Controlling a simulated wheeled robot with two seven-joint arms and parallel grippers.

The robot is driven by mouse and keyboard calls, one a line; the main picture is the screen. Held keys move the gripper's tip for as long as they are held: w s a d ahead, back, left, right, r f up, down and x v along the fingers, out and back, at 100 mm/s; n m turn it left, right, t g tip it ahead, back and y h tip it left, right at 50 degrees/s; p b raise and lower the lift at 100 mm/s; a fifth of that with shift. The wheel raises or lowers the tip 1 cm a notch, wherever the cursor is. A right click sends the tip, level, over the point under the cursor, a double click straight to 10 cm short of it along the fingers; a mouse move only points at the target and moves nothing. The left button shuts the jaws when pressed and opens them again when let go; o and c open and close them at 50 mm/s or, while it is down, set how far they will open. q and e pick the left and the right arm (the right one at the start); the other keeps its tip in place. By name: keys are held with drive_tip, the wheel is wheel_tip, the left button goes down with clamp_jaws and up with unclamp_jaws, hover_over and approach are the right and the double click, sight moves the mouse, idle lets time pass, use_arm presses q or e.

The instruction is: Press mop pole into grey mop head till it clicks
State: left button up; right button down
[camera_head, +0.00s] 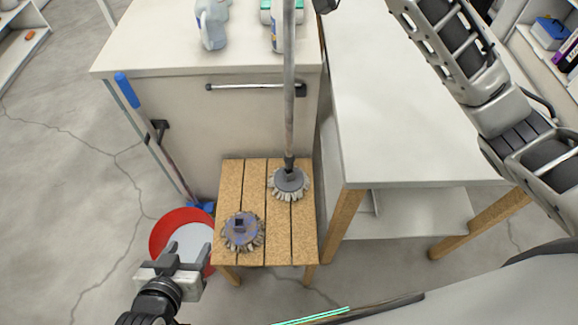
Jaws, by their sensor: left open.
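The mop pole (289,95) is a long grey, near-upright pole running out of the top of the view. Its dark lower end meets the top of the grey mop head (291,182), which has a pale fringe and sits on a slatted wooden stool (229,184). I cannot tell how deep the pole sits. A second, bluish mop head (242,231) with a square socket lies nearer, with no pole. My left gripper (187,252) is open and empty, left of the stool. My right arm rises out of the top edge; its fingers are not visible.
A red bucket (163,232) stands on the floor beyond my left gripper. A blue-handled broom (171,158) leans on the cabinet (180,60) with bottles on top. A white table (405,120) stands right of the stool. The floor at left is clear.

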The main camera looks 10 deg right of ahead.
drive_tip(key=shift+f, duration=0.1)
idle(0.6)
drive_tip(key=shift+p, duration=0.65)
drive_tip(key=shift+f+b, duration=0.35)
drive_tip(key=shift+f, duration=0.2)
idle(0.6)
drive_tip(key=shift+f+b, duration=0.3)
drive_tip(key=shift+f, duration=0.2)
drive_tip(key=shift+f+b, duration=0.8)
drive_tip(key=shift+f, duration=0.6)
drive_tip(key=shift+f+p, duration=0.3)
drive_tip(key=shift+p, duration=0.05)
idle(1.4)
drive_tip(key=shift+f, duration=0.1)
idle(0.7)
drive_tip(key=shift+f, duration=0.15)
idle(0.9)
